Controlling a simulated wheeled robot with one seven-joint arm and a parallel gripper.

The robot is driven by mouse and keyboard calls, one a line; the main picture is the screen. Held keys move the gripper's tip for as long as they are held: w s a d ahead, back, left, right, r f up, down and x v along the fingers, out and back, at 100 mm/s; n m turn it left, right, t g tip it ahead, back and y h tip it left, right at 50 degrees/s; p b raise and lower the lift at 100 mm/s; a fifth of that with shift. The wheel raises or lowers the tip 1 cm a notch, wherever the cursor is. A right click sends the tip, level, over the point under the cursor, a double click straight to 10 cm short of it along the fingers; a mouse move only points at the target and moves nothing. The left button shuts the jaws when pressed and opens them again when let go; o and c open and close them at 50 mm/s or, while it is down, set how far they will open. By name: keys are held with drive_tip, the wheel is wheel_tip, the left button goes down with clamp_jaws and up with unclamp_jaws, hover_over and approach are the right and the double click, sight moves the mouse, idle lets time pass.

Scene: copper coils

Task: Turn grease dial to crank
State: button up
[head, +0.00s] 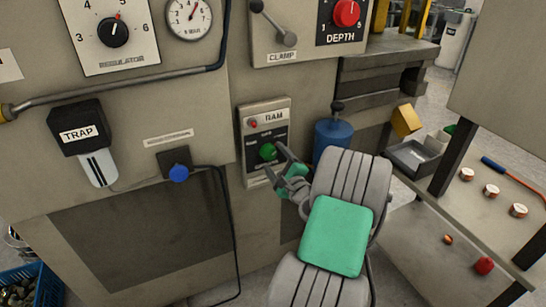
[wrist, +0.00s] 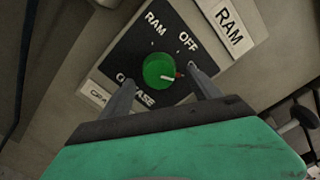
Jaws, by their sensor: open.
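The green dial (wrist: 158,70) sits on a black plate (wrist: 133,50) marked RAM, OFF and GREASE. Its white pointer with a red tip points right in the wrist view. In the head view the green dial (head: 267,152) is on the RAM control panel (head: 262,108). My gripper (wrist: 161,75) is open, with one finger on each side of the dial. I cannot tell whether the fingers touch it. In the head view my gripper (head: 275,162) is close in front of the dial. A label below the plate (wrist: 98,97) is partly hidden and reads only in part.
A black TRAP unit (head: 80,130) and a blue knob (head: 179,172) with a hanging cable are left of the panel. A blue cylinder (head: 333,137) stands just right of it. A shelf unit (head: 490,215) with small parts is further right.

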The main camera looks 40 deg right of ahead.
drive_tip(key=v, duration=0.5)
drive_tip(key=shift+s+a, duration=0.15)
drive_tip(key=shift+s, duration=0.2)
